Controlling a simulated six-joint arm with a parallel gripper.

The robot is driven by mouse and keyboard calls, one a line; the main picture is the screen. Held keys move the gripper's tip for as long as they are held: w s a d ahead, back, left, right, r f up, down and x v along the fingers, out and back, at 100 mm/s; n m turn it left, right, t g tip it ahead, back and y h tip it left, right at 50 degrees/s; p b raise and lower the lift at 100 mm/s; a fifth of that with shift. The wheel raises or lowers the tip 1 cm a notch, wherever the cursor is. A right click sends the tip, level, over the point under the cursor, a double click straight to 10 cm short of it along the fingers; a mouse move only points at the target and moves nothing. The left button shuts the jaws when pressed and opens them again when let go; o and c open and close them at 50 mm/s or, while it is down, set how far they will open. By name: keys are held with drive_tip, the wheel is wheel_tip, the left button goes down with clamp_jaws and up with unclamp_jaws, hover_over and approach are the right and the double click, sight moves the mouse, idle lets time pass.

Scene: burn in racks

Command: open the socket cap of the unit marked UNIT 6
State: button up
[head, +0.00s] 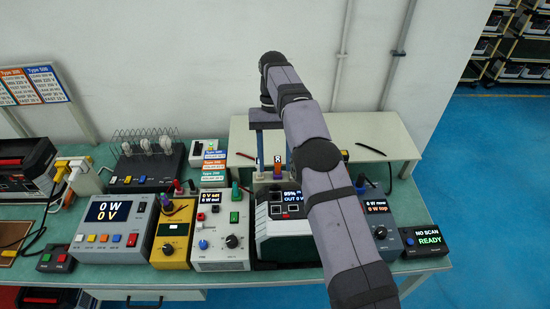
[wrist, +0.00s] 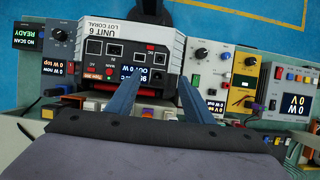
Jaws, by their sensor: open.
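The unit marked UNIT 6 (wrist: 115,38) shows upside down in the wrist view, with a pale shell and a dark front panel. The panel has several square and round sockets and a small screen. I cannot tell which small panel feature is the socket cap, or whether it is open. In the head view the same unit (head: 278,245) stands mid-bench, its right side partly hidden by my arm. My gripper (wrist: 160,82) is open, its two blue fingers apart over the panel's screen side, with nothing seen held. It shows above the unit's back in the head view (head: 273,174).
A yellow meter (head: 173,235) and a white supply (head: 222,240) stand left of the unit. A grey knobbed box (head: 383,235) and a scanner box (head: 427,240) stand right. A pale raised shelf (head: 375,135) lies behind, with loose leads on it.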

drive_tip(key=shift+r, duration=0.65)
